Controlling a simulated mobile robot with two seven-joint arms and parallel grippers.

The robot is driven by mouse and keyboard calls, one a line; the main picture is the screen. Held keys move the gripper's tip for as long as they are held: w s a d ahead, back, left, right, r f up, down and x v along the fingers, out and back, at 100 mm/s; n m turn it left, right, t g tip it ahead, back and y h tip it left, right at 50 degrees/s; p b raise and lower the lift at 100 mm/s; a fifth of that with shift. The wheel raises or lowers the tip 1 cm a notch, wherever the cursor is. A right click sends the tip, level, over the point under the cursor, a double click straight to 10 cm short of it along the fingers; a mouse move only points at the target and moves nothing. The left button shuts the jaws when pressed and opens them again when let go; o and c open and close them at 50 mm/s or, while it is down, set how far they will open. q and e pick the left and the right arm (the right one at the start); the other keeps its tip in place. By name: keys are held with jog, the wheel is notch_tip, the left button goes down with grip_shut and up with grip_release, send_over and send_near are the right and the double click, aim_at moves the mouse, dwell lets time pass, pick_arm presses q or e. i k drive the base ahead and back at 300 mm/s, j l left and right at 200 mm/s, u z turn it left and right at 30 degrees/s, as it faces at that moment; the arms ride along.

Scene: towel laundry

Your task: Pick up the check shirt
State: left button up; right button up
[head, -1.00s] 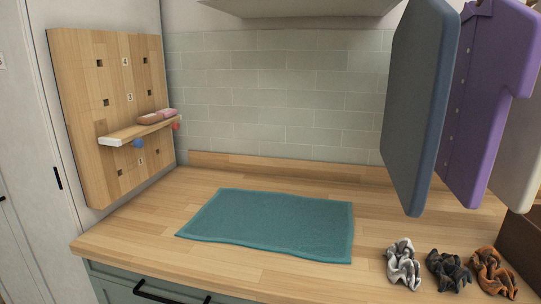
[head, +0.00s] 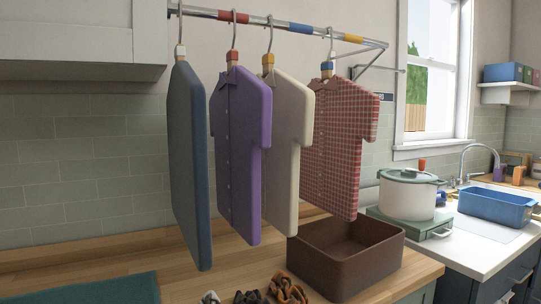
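The check shirt (head: 340,152), red and white checked with a collar and short sleeves, hangs at the right end of a row of garments. Its hanger has a blue and wooden block at the neck and hooks on the metal rail (head: 290,25) with coloured bands. Its lower left edge is near the cream shirt, and its hem is above the back of a brown box. Neither of my grippers shows in the head view.
A purple shirt (head: 240,150), a cream shirt (head: 285,155) and a blue-grey garment (head: 188,165) hang left of it. The open brown box (head: 345,270) stands on the wooden counter (head: 225,262). A white pot (head: 408,195) stands right.

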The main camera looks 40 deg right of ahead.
aim_at(347, 113)
jog(key=z, duration=1.65)
jog(key=i+l, duration=0.15)
jog(key=l, duration=0.35)
jog(key=i+l, duration=0.1)
jog(key=l, duration=0.4)
jog(key=i+l+u, duration=0.1)
jog(key=l, duration=0.4)
jog(key=i+l, duration=0.15)
jog(key=l, duration=0.35)
